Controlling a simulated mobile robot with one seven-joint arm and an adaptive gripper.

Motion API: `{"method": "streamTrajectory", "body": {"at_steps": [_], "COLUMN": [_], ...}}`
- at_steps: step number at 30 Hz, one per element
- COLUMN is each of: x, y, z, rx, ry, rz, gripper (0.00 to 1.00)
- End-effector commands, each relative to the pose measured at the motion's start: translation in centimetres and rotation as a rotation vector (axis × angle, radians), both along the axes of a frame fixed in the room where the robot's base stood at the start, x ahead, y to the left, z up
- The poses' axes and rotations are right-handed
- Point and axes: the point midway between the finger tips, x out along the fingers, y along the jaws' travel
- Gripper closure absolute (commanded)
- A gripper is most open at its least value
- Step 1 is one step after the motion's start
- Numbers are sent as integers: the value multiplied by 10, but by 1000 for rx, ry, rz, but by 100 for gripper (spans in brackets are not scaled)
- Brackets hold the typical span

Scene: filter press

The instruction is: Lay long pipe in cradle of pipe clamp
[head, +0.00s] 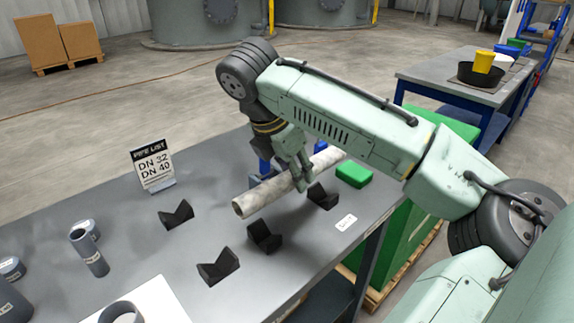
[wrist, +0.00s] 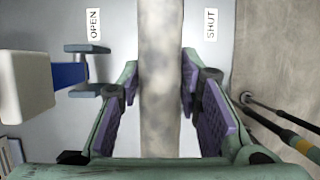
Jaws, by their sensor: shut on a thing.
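The long pipe (head: 258,199), pale and mottled, is held crosswise above the grey table, its near end pointing lower left. My gripper (head: 302,183) is shut around its middle. In the wrist view the pipe (wrist: 161,80) runs straight up between the purple pads of my gripper (wrist: 161,95). Black V-shaped blocks stand near and below the pipe, one near its open end (head: 264,236) and one to its right (head: 322,196). A blue part (head: 262,160), perhaps of the pipe clamp, is partly hidden behind the pipe; its blue bar (wrist: 70,75) shows in the wrist view.
Two more V blocks (head: 177,214) (head: 218,266) stand left. A pipe list sign (head: 155,166), grey pipe pieces (head: 88,252) and a green block (head: 354,174) are on the table. OPEN (wrist: 93,24) and SHUT (wrist: 211,24) labels flank the pipe.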

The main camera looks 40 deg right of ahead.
Motion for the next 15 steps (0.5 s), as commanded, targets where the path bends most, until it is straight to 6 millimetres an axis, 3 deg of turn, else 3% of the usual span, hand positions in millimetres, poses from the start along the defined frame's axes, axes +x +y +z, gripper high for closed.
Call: {"method": "streamTrajectory", "body": {"at_steps": [15], "x": [0], "y": [0], "z": [-37], "rx": [-2], "ry": [0], "rz": [-1], "gripper": [100]}}
